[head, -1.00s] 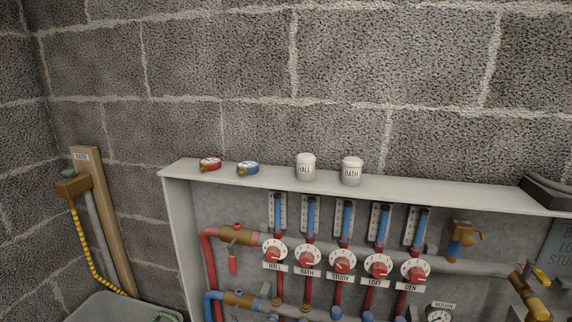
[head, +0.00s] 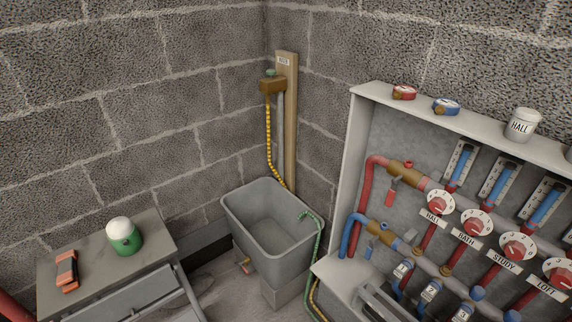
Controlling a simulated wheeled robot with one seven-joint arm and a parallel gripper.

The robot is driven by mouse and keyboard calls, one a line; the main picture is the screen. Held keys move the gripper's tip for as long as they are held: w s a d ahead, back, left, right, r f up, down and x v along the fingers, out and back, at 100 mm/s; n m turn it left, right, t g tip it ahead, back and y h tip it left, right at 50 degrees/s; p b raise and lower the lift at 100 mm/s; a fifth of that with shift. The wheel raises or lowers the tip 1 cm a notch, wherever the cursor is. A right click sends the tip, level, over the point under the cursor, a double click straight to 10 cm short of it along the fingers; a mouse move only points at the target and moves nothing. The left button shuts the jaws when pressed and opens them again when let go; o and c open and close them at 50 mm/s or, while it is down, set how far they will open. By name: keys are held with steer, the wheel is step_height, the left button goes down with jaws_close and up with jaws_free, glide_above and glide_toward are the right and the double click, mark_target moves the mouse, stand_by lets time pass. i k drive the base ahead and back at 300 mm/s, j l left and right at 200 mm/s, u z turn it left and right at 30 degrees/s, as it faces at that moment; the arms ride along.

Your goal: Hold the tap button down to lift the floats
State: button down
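The tap (head: 271,84) is a brass block on a wooden post in the corner, with a green button (head: 271,73) on top. A yellow and black hose (head: 269,135) hangs from it towards the grey tub (head: 265,225). The floats sit in upright blue gauge tubes (head: 461,161) above the red and white dials on the manifold at right; the floats themselves are too small to tell apart. My gripper is not in either head view.
The open white manifold cabinet (head: 357,135) takes up the right side. A green hose (head: 318,250) hangs over the tub's rim. A grey drawer unit (head: 150,275) at left holds a white-topped green jar (head: 123,236) and an orange-black item (head: 66,271).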

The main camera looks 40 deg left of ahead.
mark_target(271, 73)
steer(key=u, duration=0.45)
steer(key=i+j+u, duration=0.1)
steer(key=i+u, duration=0.7)
steer(key=i+l, duration=0.15)
steer(key=i, duration=0.2)
steer(key=i+l+u, duration=0.1)
steer(key=i, duration=0.25)
